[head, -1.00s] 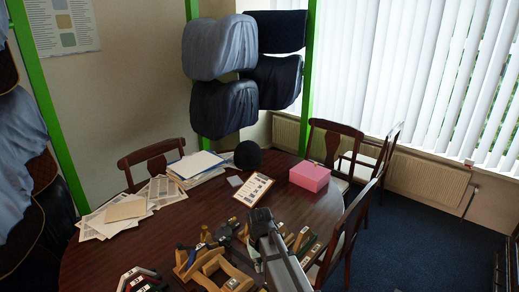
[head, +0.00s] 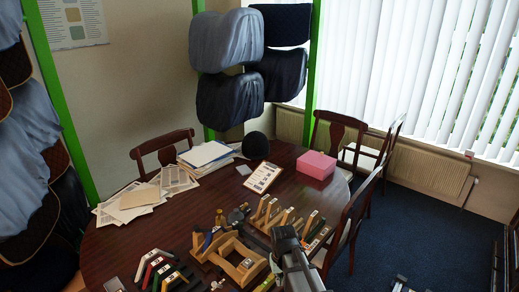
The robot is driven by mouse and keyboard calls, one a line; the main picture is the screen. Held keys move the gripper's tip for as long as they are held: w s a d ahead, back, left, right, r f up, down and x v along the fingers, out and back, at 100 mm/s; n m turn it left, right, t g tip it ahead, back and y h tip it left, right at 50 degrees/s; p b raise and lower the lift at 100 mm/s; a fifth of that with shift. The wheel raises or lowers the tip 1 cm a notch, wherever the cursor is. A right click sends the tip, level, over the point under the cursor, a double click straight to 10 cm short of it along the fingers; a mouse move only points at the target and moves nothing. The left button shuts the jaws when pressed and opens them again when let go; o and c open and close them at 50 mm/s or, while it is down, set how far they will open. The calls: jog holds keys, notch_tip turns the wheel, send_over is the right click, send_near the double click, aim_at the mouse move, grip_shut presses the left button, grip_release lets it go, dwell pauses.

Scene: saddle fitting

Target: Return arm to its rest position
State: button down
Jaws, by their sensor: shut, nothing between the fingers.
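My arm (head: 298,268) reaches up from the bottom edge, right of centre, in front of the table. Its dark far end, where my gripper (head: 285,234) is, shows small over the near right part of the table. The fingers are hard to make out; they look shut, with nothing seen in them. The end is near a wooden rack (head: 272,214) and a wooden saddle-fitting frame (head: 232,258); whether it touches either cannot be told. The arm hides part of the table behind it.
The round dark table (head: 110,255) carries papers (head: 140,198), a clipboard (head: 263,177), a black helmet (head: 255,146), a pink box (head: 316,165) and several tools in a rack (head: 160,270). Chairs (head: 345,230) stand around it.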

jog(key=s+d+f+m, duration=0.3)
jog(key=s+d+f, duration=0.4)
jog(key=s+d, duration=0.35)
jog(key=s+f+g+b, duration=0.2)
jog(key=s+f+g, duration=0.1)
jog(key=s+f, duration=0.8)
jog(key=s+f+g+b, duration=0.3)
jog(key=s+f, duration=0.9)
jog(key=s, duration=0.5)
jog(key=shift+s+a+n+g, duration=0.25)
jog(key=shift+a+n+g, duration=0.05)
jog(key=shift+a+g, duration=0.15)
jog(key=shift+f, duration=0.1)
